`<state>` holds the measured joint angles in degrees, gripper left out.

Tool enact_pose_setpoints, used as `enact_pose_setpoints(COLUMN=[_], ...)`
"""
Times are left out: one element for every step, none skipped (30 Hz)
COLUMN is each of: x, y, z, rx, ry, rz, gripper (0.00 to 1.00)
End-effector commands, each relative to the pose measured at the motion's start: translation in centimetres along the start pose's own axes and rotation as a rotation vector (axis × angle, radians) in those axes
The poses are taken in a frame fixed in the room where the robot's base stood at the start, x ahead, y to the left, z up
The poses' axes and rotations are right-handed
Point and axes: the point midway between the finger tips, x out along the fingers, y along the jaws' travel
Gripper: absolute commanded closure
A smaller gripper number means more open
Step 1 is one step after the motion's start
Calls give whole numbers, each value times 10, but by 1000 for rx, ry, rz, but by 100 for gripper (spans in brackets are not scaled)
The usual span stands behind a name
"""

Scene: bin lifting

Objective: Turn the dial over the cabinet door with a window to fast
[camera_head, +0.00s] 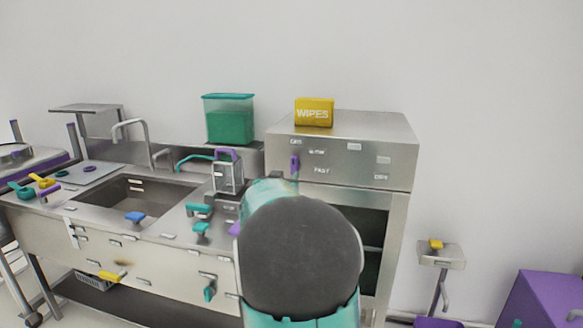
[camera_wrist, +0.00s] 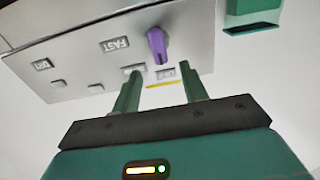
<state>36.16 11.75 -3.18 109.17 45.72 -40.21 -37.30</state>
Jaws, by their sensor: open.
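The purple dial (camera_head: 294,162) is on the steel front panel at the top of the cabinet (camera_head: 400,205). Its handle stands upright, toward the OFF label (camera_head: 296,142). The FAST label (camera_head: 321,170) is to its lower right. In the wrist view the panel appears upside down, with the dial (camera_wrist: 157,44) beside the FAST label (camera_wrist: 115,44). My gripper (camera_wrist: 158,70) is open and empty, its two green fingers apart, with the dial just beyond the gap between the tips.
A yellow WIPES box (camera_head: 314,112) is on top of the cabinet. A green-lidded container (camera_head: 229,120) stands to its left. A sink counter (camera_head: 75,215) with a faucet and several small items extends left. A small stand (camera_head: 441,255) and a purple box (camera_head: 550,300) are at right.

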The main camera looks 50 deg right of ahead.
Motion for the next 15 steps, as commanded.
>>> enact_pose_setpoints(x=[12, 17, 25, 31, 36, 44, 50, 55, 62, 66, 71, 75, 78, 81, 84], y=[2, 2, 2, 2, 2, 2, 2, 3, 3, 3, 4, 4, 3, 3, 3], z=[1, 1, 1, 1, 1, 1, 1, 1, 0, 0, 0, 0, 0, 0, 0], rx=[-1, -1, -1, -1, -1, 0, 0, 0, 0, 0, 0, 0, 0, 0, 0], ry=[0, 0, 0, 0, 0, 0, -1, -1, 0, 0, 0, 0, 0, 0, 0], rz=[3, 2, 2, 2, 2, 1, 1, 1, 1, 1, 1, 0, 0, -1, -1], gripper=[56, 56, 56, 56, 56, 56, 56, 56, 56, 56, 56, 56, 56, 56, 56])
